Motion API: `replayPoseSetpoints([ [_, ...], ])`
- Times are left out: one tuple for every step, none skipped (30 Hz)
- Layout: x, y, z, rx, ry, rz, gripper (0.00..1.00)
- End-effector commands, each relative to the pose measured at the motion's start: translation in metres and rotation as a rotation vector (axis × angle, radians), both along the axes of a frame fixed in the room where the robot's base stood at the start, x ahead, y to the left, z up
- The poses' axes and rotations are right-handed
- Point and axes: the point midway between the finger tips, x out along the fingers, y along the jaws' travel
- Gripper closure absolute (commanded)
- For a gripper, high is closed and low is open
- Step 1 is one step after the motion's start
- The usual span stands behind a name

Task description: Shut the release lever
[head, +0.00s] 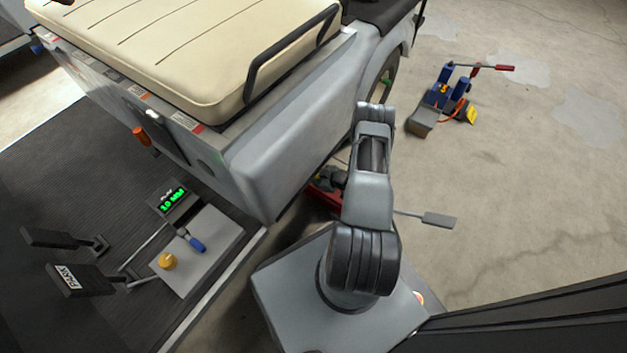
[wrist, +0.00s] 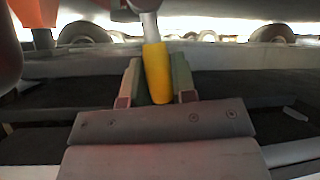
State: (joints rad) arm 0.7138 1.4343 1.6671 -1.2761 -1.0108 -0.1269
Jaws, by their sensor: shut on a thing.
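The release lever shows in the wrist view as a yellow handle (wrist: 158,72) on a pale grey shaft that runs up out of the frame. My gripper (wrist: 157,82) is shut on the yellow handle, with one finger on each side of it. The handle stands nearly upright, tilted slightly. In the head view my gripper (head: 328,178) is low under the cart's edge, beside a red part (head: 326,197); my arm and the cart body hide most of this spot. The lever's pivot is not visible.
The cart (head: 290,165) with a beige seat (head: 190,50) overhangs my gripper. A grey pedal (head: 439,220) on a rod sticks out right of my arm. A jack-like device (head: 440,100) stands on open concrete at right.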

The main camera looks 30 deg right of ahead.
Motion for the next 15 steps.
replayPoseSetpoints([
  [0.0031, -0.0039, -0.0021, 0.016, 0.007, 0.000, 1.00],
  [0.0036, -0.0046, -0.0020, 0.030, 0.013, 0.000, 1.00],
  [0.0041, -0.0056, -0.0017, 0.049, 0.022, 0.000, 1.00],
  [0.0045, -0.0063, -0.0016, 0.061, 0.027, 0.001, 1.00],
  [0.0049, -0.0070, -0.0015, 0.072, 0.033, 0.000, 1.00],
  [0.0053, -0.0077, -0.0013, 0.085, 0.039, 0.000, 1.00],
  [0.0054, -0.0083, -0.0012, 0.093, 0.043, 0.001, 1.00],
  [0.0057, -0.0087, -0.0011, 0.103, 0.047, 0.000, 1.00],
  [0.0058, -0.0093, -0.0010, 0.112, 0.053, 0.000, 1.00],
  [0.0059, -0.0095, -0.0009, 0.119, 0.055, 0.001, 1.00],
  [0.0060, -0.0098, -0.0008, 0.125, 0.058, 0.000, 1.00],
  [0.0061, -0.0103, -0.0005, 0.131, 0.061, 0.000, 1.00],
  [0.0062, -0.0105, -0.0004, 0.135, 0.063, -0.001, 1.00],
  [0.0063, -0.0107, -0.0004, 0.138, 0.065, -0.001, 1.00],
  [0.0064, -0.0110, -0.0002, 0.141, 0.066, -0.001, 1.00],
])
